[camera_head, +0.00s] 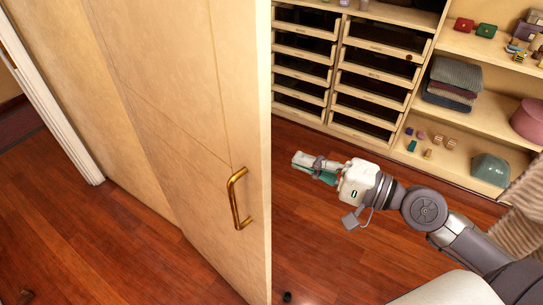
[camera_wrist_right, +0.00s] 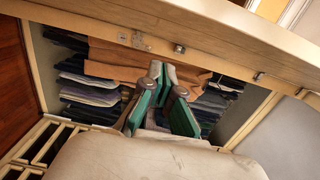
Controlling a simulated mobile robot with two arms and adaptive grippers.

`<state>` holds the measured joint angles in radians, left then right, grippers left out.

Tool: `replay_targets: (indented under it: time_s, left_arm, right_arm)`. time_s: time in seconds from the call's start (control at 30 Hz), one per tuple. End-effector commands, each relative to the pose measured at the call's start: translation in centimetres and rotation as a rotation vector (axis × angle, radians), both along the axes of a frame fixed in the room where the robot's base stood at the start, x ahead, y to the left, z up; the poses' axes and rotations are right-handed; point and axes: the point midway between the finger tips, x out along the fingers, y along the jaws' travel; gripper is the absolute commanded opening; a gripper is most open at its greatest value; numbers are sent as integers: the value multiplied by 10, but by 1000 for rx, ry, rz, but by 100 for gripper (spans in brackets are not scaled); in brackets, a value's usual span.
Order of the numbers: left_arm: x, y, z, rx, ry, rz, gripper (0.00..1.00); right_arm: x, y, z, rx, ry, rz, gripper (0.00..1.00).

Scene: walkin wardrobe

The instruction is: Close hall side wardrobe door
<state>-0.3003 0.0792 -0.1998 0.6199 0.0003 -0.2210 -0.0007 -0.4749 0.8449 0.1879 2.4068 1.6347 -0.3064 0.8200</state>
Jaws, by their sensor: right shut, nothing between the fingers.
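The wardrobe door (camera_head: 190,110) is a pale wooden panel that stands open across the left half of the head view. A brass handle (camera_head: 236,199) sits on its face near the free edge. My right gripper (camera_head: 300,160) is to the right of the door's free edge, on the shelf side, apart from the door and pointing left toward it. In the right wrist view its green-padded fingers (camera_wrist_right: 160,75) are together with nothing between them. A long pale wooden edge (camera_wrist_right: 200,30) with metal fittings crosses the top of that view. My left gripper is not in view.
Drawers (camera_head: 345,70) and open shelves (camera_head: 480,120) with folded clothes (camera_head: 452,80) and small boxes stand behind my right arm. A white door frame (camera_head: 50,100) is at far left. The wooden floor (camera_head: 330,245) is mostly clear, with a small dark object (camera_head: 287,297) near the bottom.

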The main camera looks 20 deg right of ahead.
Motion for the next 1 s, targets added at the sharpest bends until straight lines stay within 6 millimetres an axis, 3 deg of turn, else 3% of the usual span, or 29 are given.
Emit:
replay_targets:
  time_s: [0.03, 0.3, 0.6, 1.0]
  left_arm:
    - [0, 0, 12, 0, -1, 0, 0]
    - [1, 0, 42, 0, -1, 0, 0]
    - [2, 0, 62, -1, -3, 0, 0]
    - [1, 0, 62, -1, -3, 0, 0]
  right_arm:
    - [6, 4, 7, 3, -2, -1, 0]
    - [33, 32, 8, 3, -3, 1, 0]
    - [15, 61, 2, 2, 1, 0, 0]
    - [13, 64, 0, -1, -1, 0, 0]
